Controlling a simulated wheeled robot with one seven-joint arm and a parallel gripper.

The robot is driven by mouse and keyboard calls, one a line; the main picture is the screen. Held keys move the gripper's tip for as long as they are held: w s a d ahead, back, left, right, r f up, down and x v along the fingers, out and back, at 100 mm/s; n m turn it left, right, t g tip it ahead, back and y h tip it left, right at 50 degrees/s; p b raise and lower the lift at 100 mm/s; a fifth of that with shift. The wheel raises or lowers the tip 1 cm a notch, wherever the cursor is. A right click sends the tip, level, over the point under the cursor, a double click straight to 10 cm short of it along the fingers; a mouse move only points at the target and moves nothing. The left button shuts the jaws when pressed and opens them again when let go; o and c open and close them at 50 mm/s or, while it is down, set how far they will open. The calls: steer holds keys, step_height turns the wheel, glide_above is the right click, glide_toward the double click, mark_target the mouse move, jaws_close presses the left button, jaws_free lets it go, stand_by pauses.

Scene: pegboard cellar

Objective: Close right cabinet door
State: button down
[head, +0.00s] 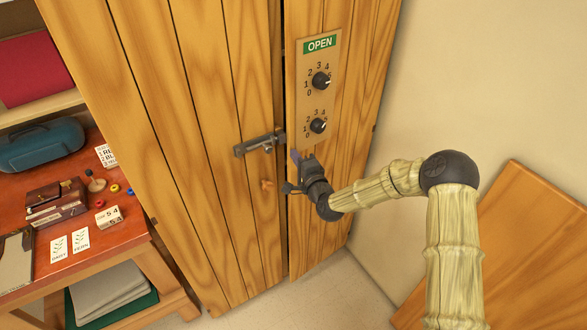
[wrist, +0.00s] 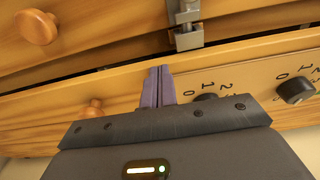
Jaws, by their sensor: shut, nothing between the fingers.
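The right cabinet door (head: 345,150) is tall planked wood and carries a panel (head: 318,60) with a green OPEN sign and two black dials. A narrow dark gap runs between it and the left cabinet door (head: 205,130), so it looks slightly ajar. My gripper (head: 295,156) is shut and empty, in front of the right door near its left edge. In the wrist view, the purple fingertips (wrist: 158,76) overlap that edge; whether they touch it I cannot tell. A round knob (wrist: 93,108) on the right door is partly hidden behind my gripper.
A metal bolt (head: 258,144) and a wooden knob (head: 267,185) are on the left door. A red-topped table (head: 110,235) with small items stands at left. A wooden board (head: 510,260) is at lower right. Bare wall is on the right.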

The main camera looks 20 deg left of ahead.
steer(key=shift+w+a, duration=0.2)
steer(key=shift+a, duration=0.05)
steer(key=shift+s+a, duration=0.1)
steer(key=shift+s, duration=0.05)
